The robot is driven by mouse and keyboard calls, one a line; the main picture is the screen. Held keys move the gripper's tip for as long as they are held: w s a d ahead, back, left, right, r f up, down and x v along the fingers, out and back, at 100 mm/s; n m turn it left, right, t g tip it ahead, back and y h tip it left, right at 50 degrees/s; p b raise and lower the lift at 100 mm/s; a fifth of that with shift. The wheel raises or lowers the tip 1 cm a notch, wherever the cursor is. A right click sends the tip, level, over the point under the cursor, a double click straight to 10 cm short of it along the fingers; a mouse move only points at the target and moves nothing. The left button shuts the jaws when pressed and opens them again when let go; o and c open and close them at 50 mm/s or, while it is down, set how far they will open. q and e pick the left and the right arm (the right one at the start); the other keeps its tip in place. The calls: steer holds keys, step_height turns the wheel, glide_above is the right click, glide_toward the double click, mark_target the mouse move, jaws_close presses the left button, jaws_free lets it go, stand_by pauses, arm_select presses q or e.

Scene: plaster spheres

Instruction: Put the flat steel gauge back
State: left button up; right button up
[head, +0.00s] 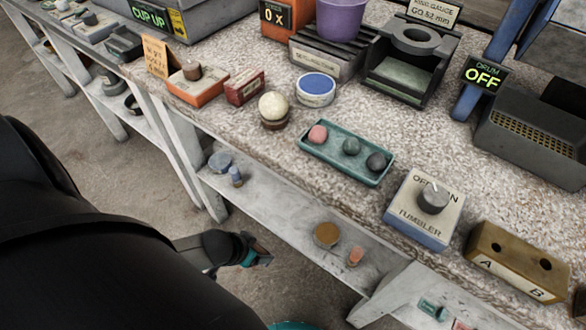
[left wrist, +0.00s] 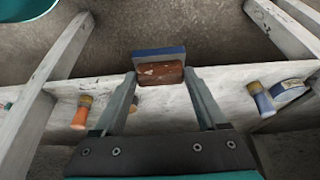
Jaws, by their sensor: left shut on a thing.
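My left gripper (head: 262,254) is low in front of the bench, beside the lower shelf. In the left wrist view its fingers (left wrist: 160,78) are shut on a small block (left wrist: 160,72) with a worn red-brown face and a blue-grey edge. The block is hidden or too small to tell in the head view. A flat dark grey ring (head: 415,40), perhaps the steel gauge, lies on a black stand (head: 392,92) at the back of the bench, by a sign (head: 434,10) reading RING GAUGE GO 52 mm. My right gripper is not in view.
The lower shelf (head: 285,222) carries small jars and corks. Bench legs stand nearby.

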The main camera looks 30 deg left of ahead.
arm_select(q)
steer(key=w+b, duration=0.1)
steer(key=w, duration=0.3)
steer(key=w+b, duration=0.2)
steer(key=w, duration=0.2)
steer(key=w+d+b, duration=0.1)
steer(key=w, duration=0.4)
steer(key=shift+b, duration=0.35)
steer(key=shift+w+d+b, duration=0.15)
steer(key=shift+w+b, duration=0.2)
steer(key=shift+w, duration=0.65)
step_height(320, 180, down, 3)
steer(key=shift+s+r+b, duration=0.1)
steer(key=shift+b, duration=1)
steer(key=shift+f, duration=0.3)
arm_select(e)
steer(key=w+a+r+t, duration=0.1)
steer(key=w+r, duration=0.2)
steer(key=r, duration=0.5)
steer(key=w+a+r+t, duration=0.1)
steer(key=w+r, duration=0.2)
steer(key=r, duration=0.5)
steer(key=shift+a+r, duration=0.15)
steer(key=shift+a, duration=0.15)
arm_select(q)
steer(key=shift+f, duration=0.1)
steer(key=o, duration=1.2)
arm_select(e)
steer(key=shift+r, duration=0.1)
